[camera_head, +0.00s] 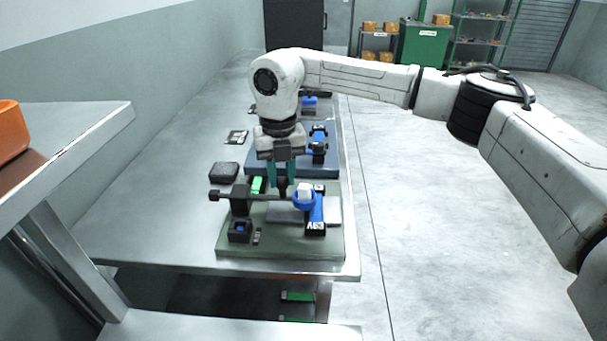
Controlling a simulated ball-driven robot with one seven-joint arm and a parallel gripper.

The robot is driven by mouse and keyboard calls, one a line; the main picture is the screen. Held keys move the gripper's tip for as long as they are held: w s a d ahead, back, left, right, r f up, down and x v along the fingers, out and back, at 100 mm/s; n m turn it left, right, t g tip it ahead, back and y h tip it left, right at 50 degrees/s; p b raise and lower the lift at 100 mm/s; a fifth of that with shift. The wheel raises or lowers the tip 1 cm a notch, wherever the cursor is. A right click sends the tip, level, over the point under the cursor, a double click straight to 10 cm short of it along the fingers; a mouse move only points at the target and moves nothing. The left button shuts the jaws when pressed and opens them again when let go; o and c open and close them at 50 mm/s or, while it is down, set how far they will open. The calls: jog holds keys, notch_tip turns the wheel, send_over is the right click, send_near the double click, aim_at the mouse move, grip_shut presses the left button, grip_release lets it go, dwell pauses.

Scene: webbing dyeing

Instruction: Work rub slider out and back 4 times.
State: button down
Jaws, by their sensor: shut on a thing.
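The rub slider is part of a dark horizontal bar (231,195) mounted over a grey-green base plate (281,251) near the table's front edge. My gripper (282,184) points straight down with its teal fingers at the bar, shut on a dark upright part of the slider. The fingers hide most of that part. Just right of the fingers, a blue ring with a white piece (304,193) sits at the bar's right end. A blue and black strap piece (316,213) lies on the plate below it.
A black box (224,172) lies left of the plate on the metal table (165,225). A small black socket block (240,231) stands on the plate's front left. Another blue-grey fixture (318,144) stands behind. An orange bin (10,130) sits on a shelf at left. The floor at right is clear.

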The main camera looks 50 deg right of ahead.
jog(key=w+a, duration=0.1)
jog(key=w, duration=0.1)
jog(key=w+a, duration=0.2)
jog(key=shift+w+a, duration=0.25)
jog(key=shift+w, duration=0.05)
jog(key=shift+r, duration=0.1)
jog(key=c, duration=0.9)
grip_release()
jog(key=shift+w+a, duration=0.1)
jog(key=shift+o, duration=0.2)
notch_tip(320, 180, up, 11)
jog(key=shift+f, duration=0.2)
